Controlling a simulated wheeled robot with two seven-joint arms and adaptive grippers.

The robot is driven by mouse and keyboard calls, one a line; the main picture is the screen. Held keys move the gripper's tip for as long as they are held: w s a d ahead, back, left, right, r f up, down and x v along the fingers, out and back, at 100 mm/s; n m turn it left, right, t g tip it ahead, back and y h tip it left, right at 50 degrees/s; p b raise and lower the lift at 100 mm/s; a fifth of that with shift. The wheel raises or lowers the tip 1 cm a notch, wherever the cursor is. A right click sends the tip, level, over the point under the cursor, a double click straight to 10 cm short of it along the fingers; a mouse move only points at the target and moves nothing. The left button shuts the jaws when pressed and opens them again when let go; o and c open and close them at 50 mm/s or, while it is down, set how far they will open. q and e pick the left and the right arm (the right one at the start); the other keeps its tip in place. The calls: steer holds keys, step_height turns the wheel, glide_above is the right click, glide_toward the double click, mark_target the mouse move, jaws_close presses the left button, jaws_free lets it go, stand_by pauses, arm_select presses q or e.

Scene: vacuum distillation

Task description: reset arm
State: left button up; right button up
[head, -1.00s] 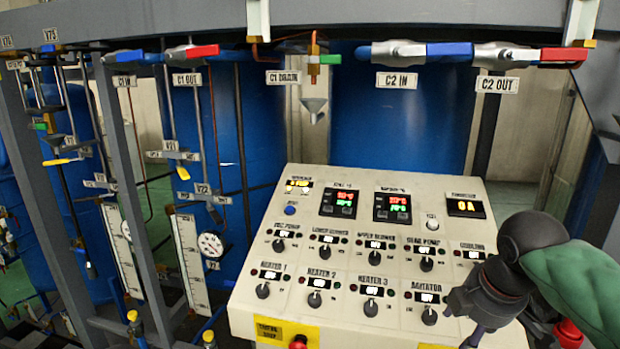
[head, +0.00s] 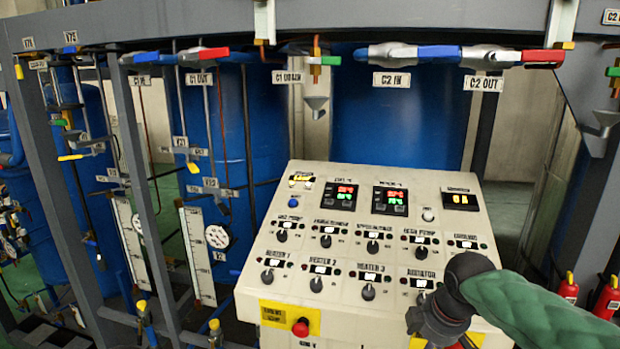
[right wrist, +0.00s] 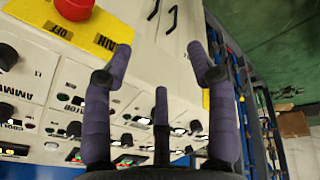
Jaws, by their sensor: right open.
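My right arm, in a green sleeve, comes in from the right in the head view. Its black gripper (head: 437,318) is in front of the lower right part of the cream control panel (head: 262,250), near the agitator knob (head: 420,299). In the right wrist view the purple-padded fingers of this gripper (right wrist: 161,75) stand apart, with nothing between them. The panel (right wrist: 60,120) shows behind them, with the red emergency stop button (right wrist: 73,8) at the upper left. My left gripper is not in the head view.
Blue tanks (head: 393,120) stand behind the panel. A grey frame beam (head: 150,28) with valve handles (head: 437,52) runs above. Grey posts (head: 140,180) and gauges (head: 217,237) are at the left. Red extinguishers (head: 607,298) stand at the lower right.

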steer(key=a+f+m+g+y, duration=0.1)
steer(key=a+f+m, duration=0.25)
steer(key=f, duration=1.05)
steer(key=a+f+m+g+y, duration=0.15)
steer(key=a+f, duration=0.35)
steer(key=f, duration=0.9)
steer(key=s+a+f+m, duration=0.2)
steer(key=s+f+m, duration=0.2)
steer(key=s+f, duration=0.5)
steer(key=s+a+f+m, duration=0.2)
steer(key=s+f+m, duration=0.3)
steer(key=s+f, duration=0.4)
step_height(320, 180, down, 2)
steer(key=shift+s+a+f+y+b, duration=0.2)
steer(key=shift+a+y+b, duration=0.1)
steer(key=shift+a+y, duration=0.15)
